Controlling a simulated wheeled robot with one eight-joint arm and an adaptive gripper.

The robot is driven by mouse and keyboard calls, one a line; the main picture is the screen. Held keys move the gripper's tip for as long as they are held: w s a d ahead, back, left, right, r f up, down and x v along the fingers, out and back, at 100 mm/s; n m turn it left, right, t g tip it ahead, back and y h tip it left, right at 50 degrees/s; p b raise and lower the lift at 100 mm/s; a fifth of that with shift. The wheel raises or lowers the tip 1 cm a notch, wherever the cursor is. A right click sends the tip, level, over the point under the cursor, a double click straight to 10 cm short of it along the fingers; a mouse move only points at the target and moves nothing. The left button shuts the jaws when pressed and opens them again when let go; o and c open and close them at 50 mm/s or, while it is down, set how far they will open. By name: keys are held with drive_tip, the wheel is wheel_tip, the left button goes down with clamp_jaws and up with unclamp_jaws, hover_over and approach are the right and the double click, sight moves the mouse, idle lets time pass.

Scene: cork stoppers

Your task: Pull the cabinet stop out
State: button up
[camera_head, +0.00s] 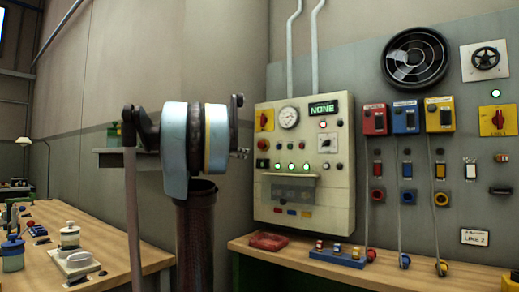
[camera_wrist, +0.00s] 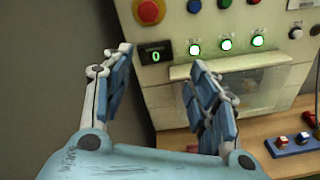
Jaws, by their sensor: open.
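The cabinet (camera_head: 335,200) is a cream control box on the wall, right of my arm in the head view. Its stop is a red mushroom button with a yellow ring (camera_wrist: 150,10), at the top edge of the wrist view. It shows small on the cabinet's left side in the head view (camera_head: 263,145). My gripper (camera_wrist: 160,60) is open and empty, its blue-padded fingers spread apart. The button appears above and beyond the fingertips, apart from them. Whether the button is pressed in or out cannot be told.
A small "0" display (camera_wrist: 155,52) and green lamps (camera_wrist: 227,44) are below the button. A clear cover (camera_wrist: 240,90) projects beneath. A wooden bench (camera_head: 390,270) carries a blue block with small parts (camera_head: 338,257). Red, blue and yellow boxes (camera_head: 406,117) hang right, with cables.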

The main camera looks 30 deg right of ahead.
sight(260, 145)
drive_tip(key=w+d+r, duration=0.1)
drive_tip(key=w+d, duration=0.2)
drive_tip(key=d, duration=0.3)
drive_tip(key=w+d+r+n, duration=0.1)
drive_tip(key=w+d, duration=0.2)
drive_tip(key=d, duration=0.2)
drive_tip(key=w+d+r+n, duration=0.1)
drive_tip(key=w+d, duration=0.2)
drive_tip(key=d, duration=0.3)
drive_tip(key=shift+d+r+h, duration=0.25)
drive_tip(key=shift+d+h, duration=0.05)
drive_tip(key=shift+h, duration=0.1)
drive_tip(key=shift+s, duration=0.1)
drive_tip(key=shift+t, duration=0.3)
clamp_jaws()
